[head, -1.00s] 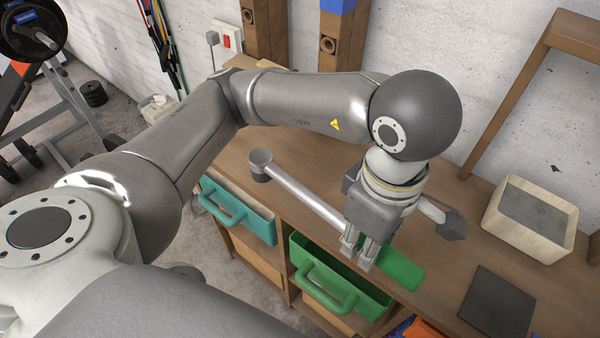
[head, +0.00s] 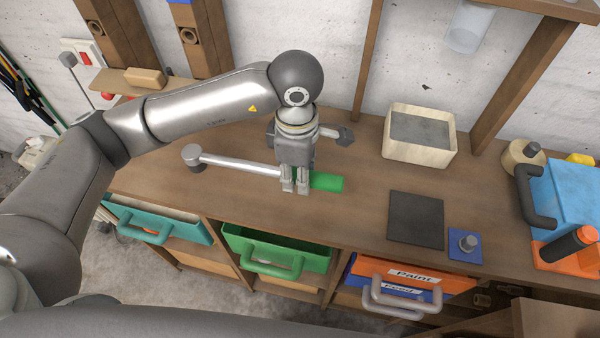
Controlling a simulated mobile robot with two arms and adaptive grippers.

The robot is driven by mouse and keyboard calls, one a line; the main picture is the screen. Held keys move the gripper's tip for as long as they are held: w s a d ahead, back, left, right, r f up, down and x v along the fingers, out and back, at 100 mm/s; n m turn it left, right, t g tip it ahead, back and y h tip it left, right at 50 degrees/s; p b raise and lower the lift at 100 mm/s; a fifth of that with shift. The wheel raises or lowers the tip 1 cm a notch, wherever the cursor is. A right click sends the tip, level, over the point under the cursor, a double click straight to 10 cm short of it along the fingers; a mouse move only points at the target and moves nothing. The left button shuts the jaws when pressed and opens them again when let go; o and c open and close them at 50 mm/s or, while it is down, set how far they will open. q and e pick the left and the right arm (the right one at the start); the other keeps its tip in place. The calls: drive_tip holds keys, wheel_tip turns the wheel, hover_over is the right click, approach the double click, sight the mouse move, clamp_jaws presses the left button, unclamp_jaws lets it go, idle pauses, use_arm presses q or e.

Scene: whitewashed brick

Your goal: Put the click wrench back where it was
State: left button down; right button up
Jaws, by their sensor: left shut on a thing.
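The click wrench has a silver shaft (head: 240,163), a dark round head at its left end and a green handle (head: 328,182) at its right end. It lies level, roughly along the length of the workbench (head: 370,181). My left gripper (head: 295,190) points down and is shut on the wrench near the left end of the green handle. The fingers hide that part of the wrench. I cannot tell whether the wrench touches the bench top or hangs just above it. My right gripper is not in view.
Teal (head: 144,226), green (head: 264,268) and blue (head: 400,300) drawers stand open along the bench front. A dark flat pad (head: 415,221), a pale box (head: 418,160) and a blue-and-orange toolbox (head: 570,200) are to the right. Wooden uprights (head: 362,60) rise behind.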

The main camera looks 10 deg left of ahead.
use_arm(q)
drive_tip(key=shift+w+f+p, duration=0.4)
drive_tip(key=shift+w+f, duration=0.85)
drive_tip(key=shift+f, duration=0.2)
wheel_tip(320, 180, down, 3)
drive_tip(key=c, duration=1.1)
unclamp_jaws()
drive_tip(key=shift+f, duration=0.1)
wheel_tip(320, 180, up, 12)
drive_tip(key=shift+r+b, duration=0.1)
drive_tip(key=shift+b, duration=0.85)
drive_tip(key=shift+s+a, duration=0.1)
